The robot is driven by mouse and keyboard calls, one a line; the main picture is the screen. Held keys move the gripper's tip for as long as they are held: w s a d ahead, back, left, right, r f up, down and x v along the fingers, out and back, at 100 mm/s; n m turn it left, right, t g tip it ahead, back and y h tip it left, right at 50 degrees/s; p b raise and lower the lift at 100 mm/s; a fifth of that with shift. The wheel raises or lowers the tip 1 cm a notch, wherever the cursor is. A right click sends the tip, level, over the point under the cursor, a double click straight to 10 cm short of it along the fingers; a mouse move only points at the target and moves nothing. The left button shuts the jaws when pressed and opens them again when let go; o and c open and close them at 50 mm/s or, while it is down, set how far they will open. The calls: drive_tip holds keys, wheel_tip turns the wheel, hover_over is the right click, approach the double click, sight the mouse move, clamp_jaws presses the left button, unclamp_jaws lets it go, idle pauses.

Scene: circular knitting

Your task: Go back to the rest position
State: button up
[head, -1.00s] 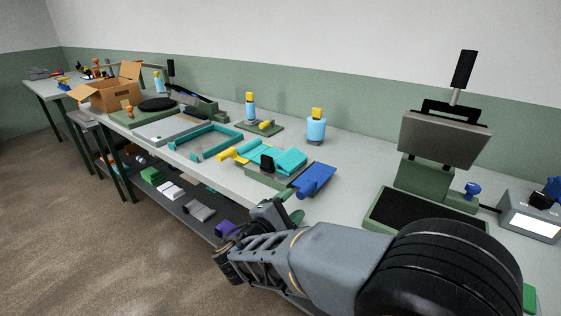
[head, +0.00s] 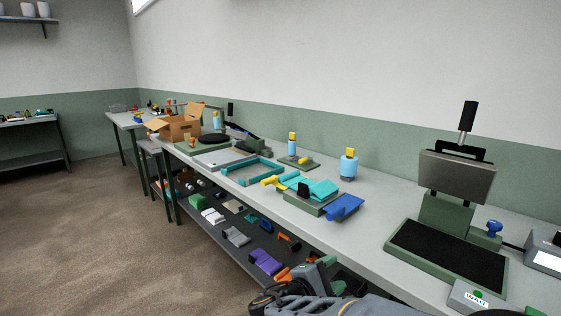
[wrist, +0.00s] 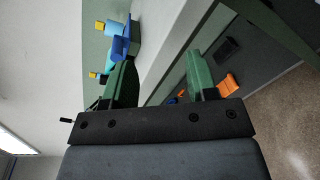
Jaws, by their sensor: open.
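My gripper (wrist: 162,82) is open in the wrist view, with its two green fingers apart and nothing between them. In the head view my arm and gripper show only partly at the bottom edge, in front of the bench. The wrist view is turned sideways, with the bench edge running between and beyond the fingers. No object touches the fingers.
A long grey bench (head: 385,230) holds a green press with a black pad (head: 450,255), a blue piece (head: 344,207), a teal frame (head: 253,172) and a cardboard box (head: 176,129). The lower shelf (head: 215,230) carries several loose parts. The floor at left is clear.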

drive_tip(key=s+d+f+m+g+y+p, duration=0.2)
drive_tip(key=s+f+m+g+y+p, duration=0.25)
drive_tip(key=s+g, duration=0.4)
drive_tip(key=s+d+r+m+y+p, duration=0.1)
drive_tip(key=s+r+m+y+p, duration=0.1)
drive_tip(key=r+m+y+p, duration=0.2)
drive_tip(key=s+d+r+m+t+y+p, duration=0.1)
drive_tip(key=r+m+y+p, duration=0.3)
drive_tip(key=r, duration=0.6)
drive_tip(key=m+p, duration=0.2)
drive_tip(key=shift+s+d+m, duration=0.3)
drive_tip(key=shift+s+m, duration=0.05)
